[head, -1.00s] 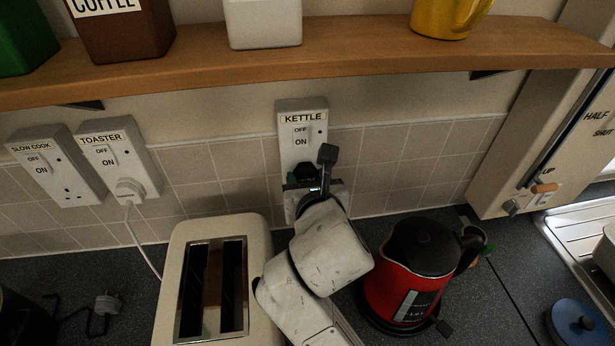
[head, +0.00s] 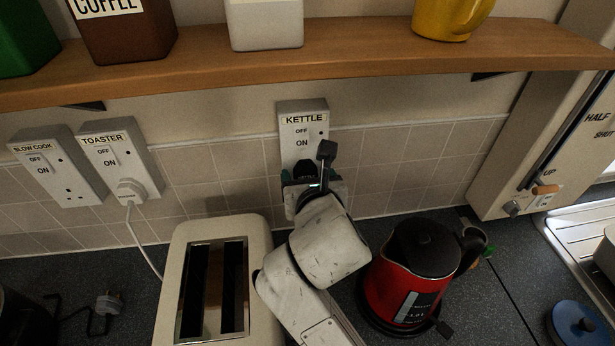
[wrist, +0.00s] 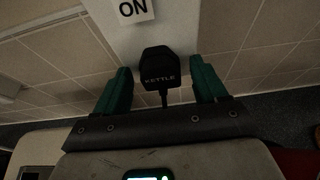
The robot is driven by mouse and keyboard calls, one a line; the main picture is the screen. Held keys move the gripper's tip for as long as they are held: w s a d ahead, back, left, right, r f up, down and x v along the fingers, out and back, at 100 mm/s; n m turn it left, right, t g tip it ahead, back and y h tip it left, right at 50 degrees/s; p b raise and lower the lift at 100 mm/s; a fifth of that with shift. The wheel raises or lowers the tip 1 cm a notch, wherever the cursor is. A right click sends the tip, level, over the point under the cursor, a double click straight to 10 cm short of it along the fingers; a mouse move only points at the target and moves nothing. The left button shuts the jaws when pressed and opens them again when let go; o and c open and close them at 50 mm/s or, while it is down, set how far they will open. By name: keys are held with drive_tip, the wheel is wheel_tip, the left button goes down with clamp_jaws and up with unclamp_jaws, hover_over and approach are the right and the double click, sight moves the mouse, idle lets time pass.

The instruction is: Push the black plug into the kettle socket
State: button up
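The black plug (wrist: 160,66), marked KETTLE, is against or very near the lower face of the kettle socket (wrist: 120,40), below its ON switch. Its pins are hidden, so I cannot tell how deep it sits. Its cord runs down toward my gripper (wrist: 160,72). The two green fingers stand apart on either side of the plug, with a visible gap on each side. In the head view the plug (head: 305,169) shows as a dark shape just above my gripper, under the KETTLE label of the socket (head: 302,118). My wrist hides the socket's lower part.
A cream toaster (head: 258,285) stands left of my arm and a red kettle (head: 388,292) right of it. The toaster socket (head: 141,165) and slow cook socket (head: 57,165) are to the left. A wooden shelf (head: 350,52) overhangs the wall.

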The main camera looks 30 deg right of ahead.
drive_tip(key=shift+o, duration=0.4)
drive_tip(key=shift+s, duration=0.1)
drive_tip(key=v, duration=1)
drive_tip(key=shift+s+r+b, duration=0.2)
drive_tip(key=shift+s+b, duration=0.1)
drive_tip(key=shift+b, duration=0.15)
drive_tip(key=shift+a, duration=0.1)
